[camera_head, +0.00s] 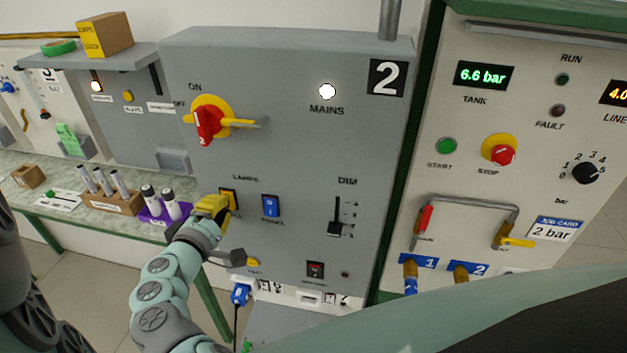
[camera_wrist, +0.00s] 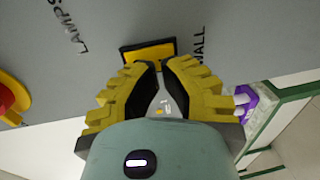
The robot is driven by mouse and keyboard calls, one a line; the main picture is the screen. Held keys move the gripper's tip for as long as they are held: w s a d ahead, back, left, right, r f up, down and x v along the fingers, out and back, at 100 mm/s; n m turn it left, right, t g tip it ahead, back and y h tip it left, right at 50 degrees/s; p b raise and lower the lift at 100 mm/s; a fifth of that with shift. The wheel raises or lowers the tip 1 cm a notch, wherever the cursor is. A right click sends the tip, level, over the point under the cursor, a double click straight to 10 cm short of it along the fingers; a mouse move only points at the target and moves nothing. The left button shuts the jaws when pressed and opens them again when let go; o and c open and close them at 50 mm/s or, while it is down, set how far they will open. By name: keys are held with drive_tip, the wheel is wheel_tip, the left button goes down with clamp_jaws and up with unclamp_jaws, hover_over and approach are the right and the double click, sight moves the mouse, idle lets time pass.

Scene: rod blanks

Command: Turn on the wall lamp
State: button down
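The yellow rocker switch (camera_wrist: 148,54) sits on the grey panel beside the word WALL, below the word LAMPS, in the wrist view. In the head view the switch (camera_head: 231,196) is partly hidden by my gripper (camera_head: 216,204). In the wrist view my gripper (camera_wrist: 161,70) has its black fingertips drawn in close together, with nothing seen held between them. The tips are just in front of the switch's lower edge; I cannot tell whether they touch it. The wall lamp itself is not clearly identifiable.
A blue rocker switch (camera_head: 271,206) is just right of the yellow one. A red and yellow rotary handle (camera_head: 208,120) juts out above, and a slider (camera_head: 335,229) sits further right. A white MAINS light (camera_head: 327,91) glows. A purple holder (camera_head: 160,213) stands left on the bench.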

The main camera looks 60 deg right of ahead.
drive_tip(key=shift+d+f, duration=0.1)
drive_tip(key=shift+d, duration=0.1)
drive_tip(key=shift+f+b, duration=0.1)
drive_tip(key=shift+b, duration=0.2)
